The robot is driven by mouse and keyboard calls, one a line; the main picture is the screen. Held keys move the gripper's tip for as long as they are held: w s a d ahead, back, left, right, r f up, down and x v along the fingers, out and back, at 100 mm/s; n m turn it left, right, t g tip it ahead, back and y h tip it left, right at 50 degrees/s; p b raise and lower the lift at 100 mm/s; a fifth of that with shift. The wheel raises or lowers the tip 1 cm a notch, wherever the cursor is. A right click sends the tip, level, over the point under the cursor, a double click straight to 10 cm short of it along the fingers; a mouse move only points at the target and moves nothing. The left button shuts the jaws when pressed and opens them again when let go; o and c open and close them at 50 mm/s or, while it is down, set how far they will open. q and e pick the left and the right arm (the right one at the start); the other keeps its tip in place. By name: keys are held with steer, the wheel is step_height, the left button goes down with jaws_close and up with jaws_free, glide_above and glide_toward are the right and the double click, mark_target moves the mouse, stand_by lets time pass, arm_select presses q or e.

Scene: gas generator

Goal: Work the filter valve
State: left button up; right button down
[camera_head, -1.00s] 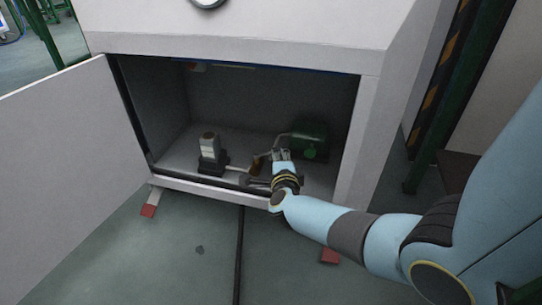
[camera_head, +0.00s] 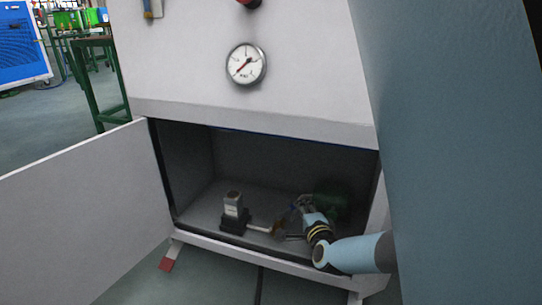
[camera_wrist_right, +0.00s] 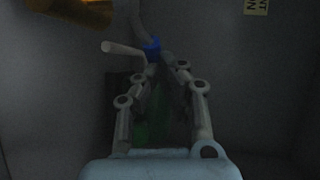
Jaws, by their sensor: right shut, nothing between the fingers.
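The filter valve (camera_wrist_right: 152,46) has a blue body and a pale grey lever (camera_wrist_right: 122,49) pointing left in the right wrist view. It sits on a grey pipe beside an amber-brown filter bowl (camera_wrist_right: 72,8). In the head view the brown filter (camera_head: 279,228) is small and dark inside the open cabinet. My right gripper (camera_wrist_right: 165,72) is shut with nothing in it, its fingertips just short of the blue valve body; contact cannot be told. In the head view my right gripper (camera_head: 304,205) reaches into the cabinet and partly hides the valve area. My left gripper is out of view.
The cabinet (camera_head: 290,270) is open, its door (camera_head: 85,210) swung left. Inside are a grey-topped block device (camera_head: 233,212) and a dark green unit (camera_head: 333,200). A pressure gauge (camera_head: 246,64) is on the panel above. My arm covers the right side.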

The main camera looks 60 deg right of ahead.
steer(key=shift+w+d, duration=0.55)
steer(key=shift+w, duration=0.2)
steer(key=shift+w+d, duration=0.55)
steer(key=shift+w, duration=0.2)
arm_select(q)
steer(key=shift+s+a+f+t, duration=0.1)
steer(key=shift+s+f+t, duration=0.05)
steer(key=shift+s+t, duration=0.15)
arm_select(e)
steer(key=shift+w+d, duration=0.1)
steer(key=shift+w, duration=0.15)
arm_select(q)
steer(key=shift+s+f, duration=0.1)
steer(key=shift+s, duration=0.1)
arm_select(e)
steer(key=shift+w, duration=0.1)
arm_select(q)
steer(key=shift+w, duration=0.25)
arm_select(e)
steer(key=v, duration=1.2)
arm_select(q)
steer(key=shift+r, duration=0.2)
arm_select(e)
steer(key=shift+w+r, duration=0.1)
steer(key=shift+w, duration=0.05)
